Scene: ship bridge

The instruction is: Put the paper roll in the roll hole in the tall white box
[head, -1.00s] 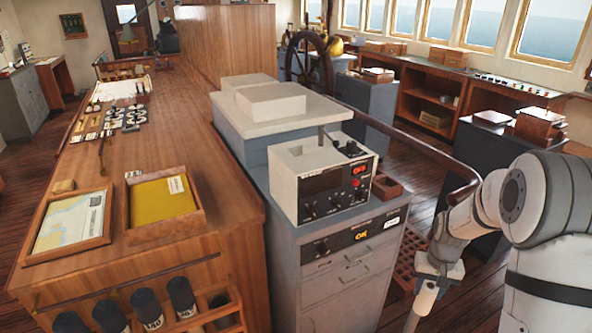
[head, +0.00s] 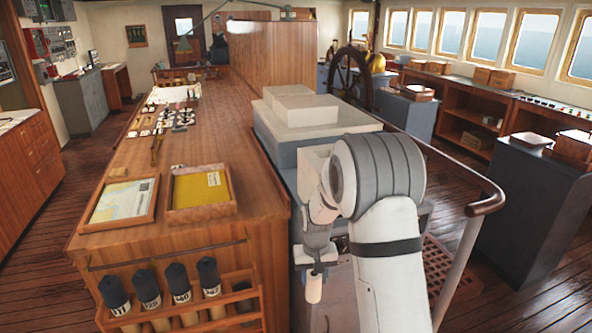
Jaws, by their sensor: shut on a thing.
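My gripper (head: 314,269) is shut on the paper roll (head: 314,289), a short pale cylinder that hangs roughly upright below the jaws. It is in front of the grey cabinet (head: 311,305), low in the middle of the head view.
A long wooden counter (head: 215,150) runs along the left, with a chart tray (head: 122,203) and a yellow-lined tray (head: 202,190). A rack (head: 190,320) with dark-capped rolls is on its near end. A handrail (head: 487,207) curves at right. Floor is free at far left.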

